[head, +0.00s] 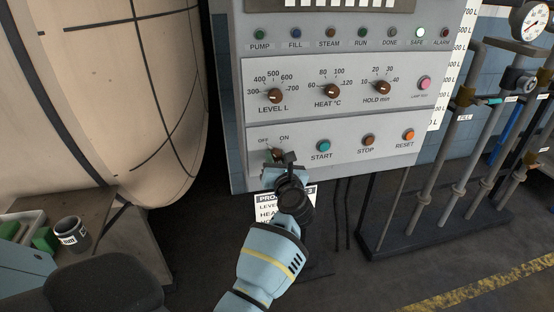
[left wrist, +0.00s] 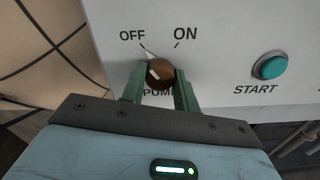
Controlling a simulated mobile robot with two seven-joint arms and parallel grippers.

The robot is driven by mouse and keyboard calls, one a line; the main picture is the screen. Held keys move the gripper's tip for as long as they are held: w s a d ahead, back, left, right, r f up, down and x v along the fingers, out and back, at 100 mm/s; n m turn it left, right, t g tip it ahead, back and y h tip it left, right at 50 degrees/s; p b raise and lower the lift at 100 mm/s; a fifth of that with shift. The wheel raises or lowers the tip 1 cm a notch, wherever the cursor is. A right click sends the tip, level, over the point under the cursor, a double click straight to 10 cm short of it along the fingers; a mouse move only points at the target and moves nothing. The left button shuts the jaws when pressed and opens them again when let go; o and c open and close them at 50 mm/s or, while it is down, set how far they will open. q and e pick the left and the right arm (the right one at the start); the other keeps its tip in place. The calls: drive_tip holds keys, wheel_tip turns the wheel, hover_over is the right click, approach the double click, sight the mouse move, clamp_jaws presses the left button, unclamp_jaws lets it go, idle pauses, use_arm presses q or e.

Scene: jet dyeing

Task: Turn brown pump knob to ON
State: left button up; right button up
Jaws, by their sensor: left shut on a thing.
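The brown pump knob (left wrist: 160,73) sits on the lower control panel (head: 340,165), under the OFF and ON labels. In the left wrist view its white pointer mark is turned up and left, toward OFF. My left gripper (left wrist: 160,85) is shut on the knob, with one green finger on each side of it. In the head view the left gripper (head: 277,157) covers most of the knob. The PUMP label below the knob is partly hidden by the gripper. My right gripper is in neither view.
The START button (head: 323,146), STOP button (head: 369,140) and RESET button (head: 408,135) are to the right on the same panel. Level, heat and hold knobs are above. A large cream vessel (head: 120,80) stands at left, pipes with valves (head: 470,140) at right.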

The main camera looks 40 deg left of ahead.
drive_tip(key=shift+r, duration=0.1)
use_arm(q)
drive_tip(key=shift+r+m+p, duration=0.15)
drive_tip(key=shift+m+p, duration=0.2)
drive_tip(key=shift+m, duration=0.05)
drive_tip(key=m+p, duration=0.3)
drive_tip(key=m, duration=0.1)
drive_tip(key=shift+r+m, duration=0.15)
drive_tip(key=shift+m, duration=0.15)
drive_tip(key=m+p, duration=0.2)
drive_tip(key=m, duration=0.2)
drive_tip(key=shift+m, duration=0.3)
drive_tip(key=shift+f+m+p, duration=0.15)
drive_tip(key=shift+m+p, duration=0.3)
drive_tip(key=shift+m, duration=0.55)
drive_tip(key=shift+f+m+p, duration=0.1)
drive_tip(key=shift+m+p, duration=0.35)
drive_tip(key=shift+m, duration=0.55)
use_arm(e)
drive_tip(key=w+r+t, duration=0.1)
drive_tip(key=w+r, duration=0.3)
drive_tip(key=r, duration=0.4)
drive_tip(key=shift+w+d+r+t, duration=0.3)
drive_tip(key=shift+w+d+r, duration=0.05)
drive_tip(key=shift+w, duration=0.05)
use_arm(q)
drive_tip(key=o, duration=1)
